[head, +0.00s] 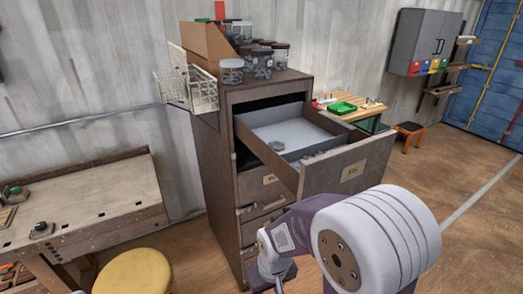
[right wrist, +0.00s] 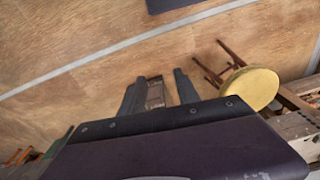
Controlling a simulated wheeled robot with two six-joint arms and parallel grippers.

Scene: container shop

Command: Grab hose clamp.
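A small round grey metal piece (head: 277,145), which looks like the hose clamp, lies in the open top drawer (head: 346,172) of a tall brown cabinet (head: 213,160). It is near the drawer's left side wall; its exact shape is too small to tell. My right arm is in the foreground of the head view, outside the drawer, and its gripper cannot be made out there. In the right wrist view my right gripper (right wrist: 157,88) has its two dark fingers apart. A small grey-brown shape shows between them, and I cannot tell what it is. My left gripper is in neither view.
Jars (head: 232,71) and a cardboard box stand on the cabinet top. A wire basket (head: 202,90) hangs at its left side. A workbench (head: 80,205) and a yellow stool (head: 133,271) stand left. A table with a green tray (head: 342,107) is behind the drawer. Floor at right is clear.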

